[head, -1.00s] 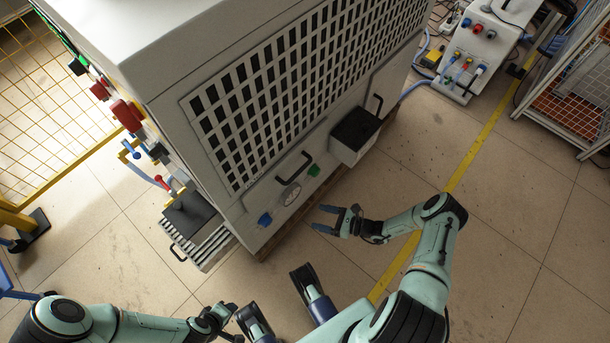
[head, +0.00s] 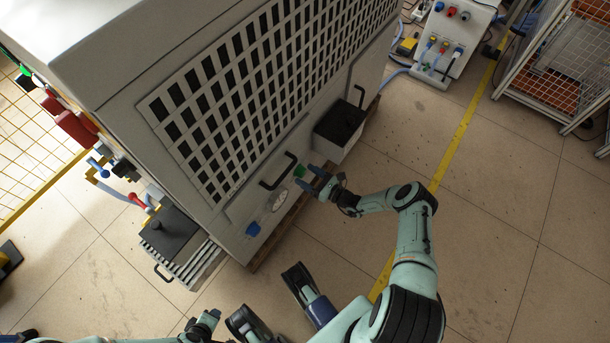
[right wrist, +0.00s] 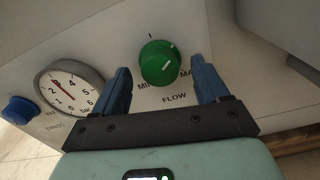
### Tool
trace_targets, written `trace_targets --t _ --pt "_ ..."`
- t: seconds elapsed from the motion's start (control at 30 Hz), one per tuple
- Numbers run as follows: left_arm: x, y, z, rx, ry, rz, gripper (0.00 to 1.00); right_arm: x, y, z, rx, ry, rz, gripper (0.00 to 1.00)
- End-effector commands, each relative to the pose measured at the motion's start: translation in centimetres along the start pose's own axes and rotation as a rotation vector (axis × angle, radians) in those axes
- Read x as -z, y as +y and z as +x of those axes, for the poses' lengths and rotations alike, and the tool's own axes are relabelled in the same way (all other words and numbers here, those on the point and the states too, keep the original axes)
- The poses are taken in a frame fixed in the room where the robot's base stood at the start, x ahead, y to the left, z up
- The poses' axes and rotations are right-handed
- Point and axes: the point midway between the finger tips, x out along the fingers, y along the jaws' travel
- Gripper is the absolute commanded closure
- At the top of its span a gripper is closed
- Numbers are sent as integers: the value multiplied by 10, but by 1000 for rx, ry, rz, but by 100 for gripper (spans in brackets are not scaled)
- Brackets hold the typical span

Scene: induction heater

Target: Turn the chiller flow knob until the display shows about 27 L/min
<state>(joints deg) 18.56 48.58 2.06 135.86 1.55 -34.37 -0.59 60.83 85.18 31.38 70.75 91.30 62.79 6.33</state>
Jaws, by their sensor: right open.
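The green flow knob (right wrist: 160,62) is on the cabinet's pale panel, with a white pointer mark and the word FLOW below it. In the head view the knob (head: 299,171) shows at the cabinet's lower side, partly beside my fingers. My right gripper (right wrist: 162,85) is open, with one blue finger on each side of the knob's near part. I cannot tell whether the fingers touch it. My left gripper (head: 206,318) is low in the head view, away from the cabinet; its jaw state is unclear. No flow display is readable.
A round gauge (right wrist: 72,88) and a blue knob (right wrist: 20,109) sit left of the green knob. A black handle (head: 279,171) and a black-topped box (head: 340,124) protrude from the cabinet nearby. Floor to the right is clear, up to a wire cage (head: 560,55).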

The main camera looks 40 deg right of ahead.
Motion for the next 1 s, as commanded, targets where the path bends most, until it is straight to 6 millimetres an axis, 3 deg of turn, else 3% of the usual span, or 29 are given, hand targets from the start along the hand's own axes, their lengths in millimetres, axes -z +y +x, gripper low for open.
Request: trace_targets --t 0.13,0.43,0.6,1.0 --pt "2 -2 3 3 6 -2 57 0 0 10 -1 -1 -1 26" --pt "2 -2 3 3 7 -2 57 -1 0 12 0 -1 0 26" --pt "2 -2 3 3 7 -2 57 0 0 12 -1 0 0 81" --pt "5 0 1 -1 14 0 57 0 0 12 0 0 -54 82"
